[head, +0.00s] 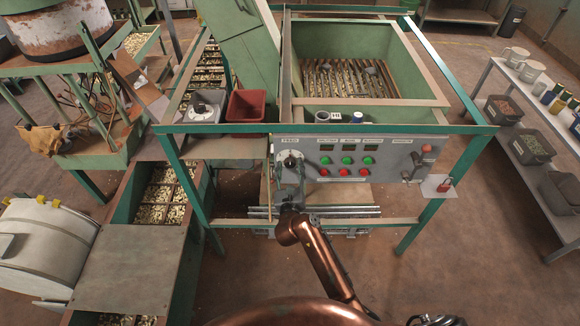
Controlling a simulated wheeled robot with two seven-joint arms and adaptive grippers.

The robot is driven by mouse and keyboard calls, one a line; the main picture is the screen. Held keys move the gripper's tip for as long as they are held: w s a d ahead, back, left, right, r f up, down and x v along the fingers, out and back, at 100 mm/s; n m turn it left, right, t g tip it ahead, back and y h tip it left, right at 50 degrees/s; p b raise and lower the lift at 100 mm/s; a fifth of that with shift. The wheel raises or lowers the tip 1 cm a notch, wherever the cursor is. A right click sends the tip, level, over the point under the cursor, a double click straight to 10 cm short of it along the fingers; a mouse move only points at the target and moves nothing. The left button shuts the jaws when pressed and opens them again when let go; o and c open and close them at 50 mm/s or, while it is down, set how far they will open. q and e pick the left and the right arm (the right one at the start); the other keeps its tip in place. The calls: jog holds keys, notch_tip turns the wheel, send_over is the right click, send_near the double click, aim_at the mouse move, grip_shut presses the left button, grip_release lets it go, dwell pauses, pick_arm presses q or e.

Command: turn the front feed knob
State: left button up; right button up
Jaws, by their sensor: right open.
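The front feed knob (290,161) is a dark knob on a pale round dial at the left end of the grey control panel (322,178). My right gripper (289,180) is just below the knob at the panel's face, at the end of my copper arm that reaches up from the lower right. It is open. The fingers are small and dark here, and I cannot tell whether they touch the knob. My left gripper is not in view.
Green and red buttons (347,160) sit right of the knob. A second dial-like unit (201,107) and a red bin (246,106) stand behind left. Green frame legs (436,205) flank the panel; metal rails (340,210) run below.

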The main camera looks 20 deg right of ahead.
jog(key=shift+w+d, duration=0.1)
jog(key=shift+w, duration=0.05)
jog(key=shift+c, duration=0.3)
jog(key=c, duration=1.1)
